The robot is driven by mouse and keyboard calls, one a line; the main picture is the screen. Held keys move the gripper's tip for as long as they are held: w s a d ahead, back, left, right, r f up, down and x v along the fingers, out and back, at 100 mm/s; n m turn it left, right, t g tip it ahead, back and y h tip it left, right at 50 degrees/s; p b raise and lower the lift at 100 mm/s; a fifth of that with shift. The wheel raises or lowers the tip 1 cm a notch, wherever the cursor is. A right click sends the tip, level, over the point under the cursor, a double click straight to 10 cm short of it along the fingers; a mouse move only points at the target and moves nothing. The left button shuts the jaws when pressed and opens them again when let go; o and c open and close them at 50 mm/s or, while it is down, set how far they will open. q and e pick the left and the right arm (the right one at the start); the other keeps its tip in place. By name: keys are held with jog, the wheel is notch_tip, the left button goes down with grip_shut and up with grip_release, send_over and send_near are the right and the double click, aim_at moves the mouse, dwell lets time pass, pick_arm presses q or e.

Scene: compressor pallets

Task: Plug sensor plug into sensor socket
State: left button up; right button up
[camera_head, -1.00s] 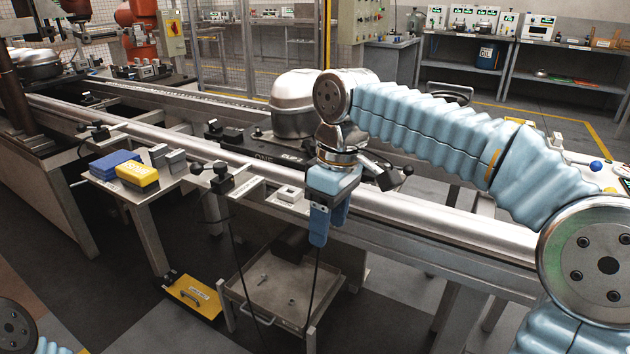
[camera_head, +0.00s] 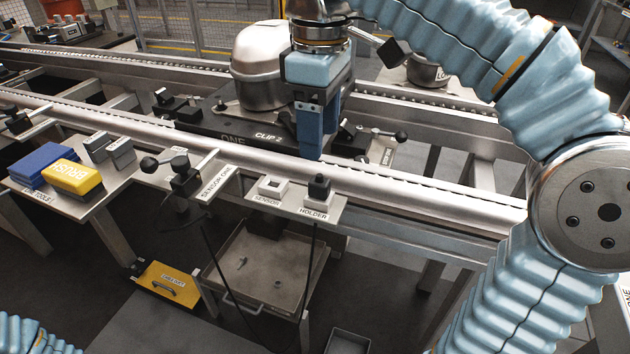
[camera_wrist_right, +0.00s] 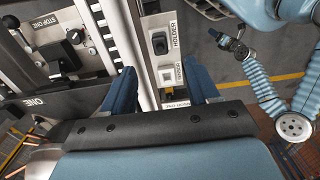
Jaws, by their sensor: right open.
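The black sensor plug (camera_head: 319,187) stands in the spot labelled HOLDER on a small grey shelf at the rail's front; its cable hangs below. The white sensor socket (camera_head: 269,187), labelled SENSOR, is just left of it and looks empty. My right gripper (camera_head: 310,150) points down, a little above and behind the plug, holding nothing. In the right wrist view its two blue fingers are spread apart, with the socket (camera_wrist_right: 166,76) between them and the plug (camera_wrist_right: 159,42) farther up. My left arm (camera_wrist_right: 262,85) shows there, but its jaws are not clear.
A silver compressor (camera_head: 262,70) on a dark pallet (camera_head: 222,125) sits behind the right gripper. A lever clamp (camera_head: 186,175) labelled SENSOR ONE stands left of the socket. A yellow block (camera_head: 72,179) and blue block lie farther left. A grey tray (camera_head: 265,265) is below the shelf.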

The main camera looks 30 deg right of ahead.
aim_at(320, 175)
jog(key=shift+f, duration=0.5)
notch_tip(320, 175, down, 8)
jog(key=b, duration=0.4)
jog(key=shift+b, duration=0.4)
jog(key=shift+r+p, duration=0.1)
jog(key=shift+p, duration=0.3)
dwell(0.3)
jog(key=shift+c, duration=0.4)
grip_shut()
jog(key=shift+r, duration=0.1)
jog(key=shift+r+p, duration=1.85)
jog(key=shift+p, duration=0.15)
jog(key=shift+r, duration=1)
